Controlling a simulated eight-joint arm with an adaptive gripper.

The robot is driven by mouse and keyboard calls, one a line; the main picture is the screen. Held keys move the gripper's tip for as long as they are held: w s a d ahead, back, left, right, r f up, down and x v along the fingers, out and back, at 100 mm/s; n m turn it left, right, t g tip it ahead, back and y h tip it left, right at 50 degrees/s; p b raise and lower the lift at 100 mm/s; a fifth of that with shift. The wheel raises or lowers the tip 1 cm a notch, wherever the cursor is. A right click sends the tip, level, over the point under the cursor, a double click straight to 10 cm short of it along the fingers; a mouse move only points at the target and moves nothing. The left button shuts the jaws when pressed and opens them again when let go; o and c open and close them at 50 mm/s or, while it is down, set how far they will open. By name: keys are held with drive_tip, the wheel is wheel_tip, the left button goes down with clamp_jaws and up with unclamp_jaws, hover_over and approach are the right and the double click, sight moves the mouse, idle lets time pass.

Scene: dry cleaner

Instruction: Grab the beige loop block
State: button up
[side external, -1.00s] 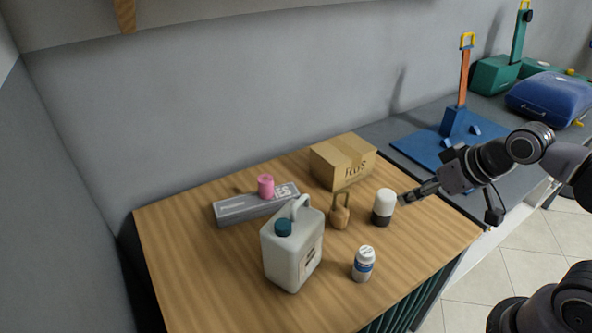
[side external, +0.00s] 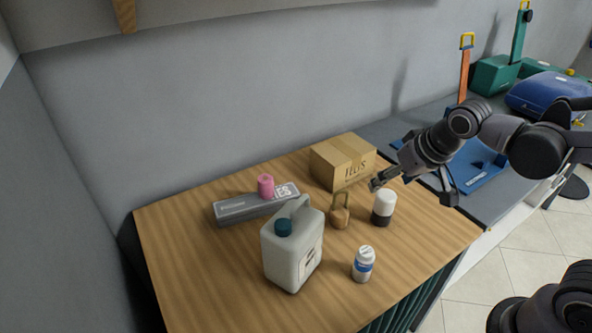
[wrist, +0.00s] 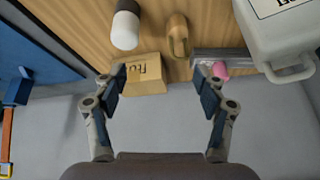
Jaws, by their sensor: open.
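The beige loop block (side external: 340,217), a small tan body with an upright loop on top, stands on the wooden table between the white jug and the white-and-dark cup. It also shows in the wrist view (wrist: 178,38), near the top centre, beyond my fingertips. My gripper (side external: 375,185) is to the right of the loop block and a little above the table, behind the cup. In the wrist view my gripper (wrist: 160,80) has its two fingers wide apart with nothing between them touching either one.
A white-and-dark cup (side external: 384,204) stands close to the block's right. A cardboard box (side external: 343,163) is behind it. A white jug (side external: 292,250) is to the left, a grey box (side external: 240,207) with a pink object (side external: 266,186) behind that. A small white bottle (side external: 363,264) stands in front.

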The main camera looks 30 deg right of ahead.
sight(340, 206)
drive_tip(key=w+a+f+m, duration=0.1)
drive_tip(key=w+f, duration=0.1)
drive_tip(key=w, duration=0.1)
drive_tip(key=w+a+f+m+g+h, duration=0.1)
drive_tip(key=w+f, duration=0.2)
drive_tip(key=w+a+f+m+g, duration=0.1)
drive_tip(key=w+f+m, duration=0.1)
drive_tip(key=f, duration=0.1)
drive_tip(key=shift+w+a+f, duration=0.1)
drive_tip(key=shift+w+a, duration=0.25)
drive_tip(key=shift+w, duration=0.05)
drive_tip(key=shift+x, duration=2.65)
drive_tip(key=shift+h, duration=0.3)
drive_tip(key=shift+w+x, duration=0.15)
drive_tip(key=shift+x, duration=1.2)
drive_tip(key=shift+w+x, duration=0.2)
drive_tip(key=shift+x, duration=1.1)
drive_tip(key=c, duration=1.3)
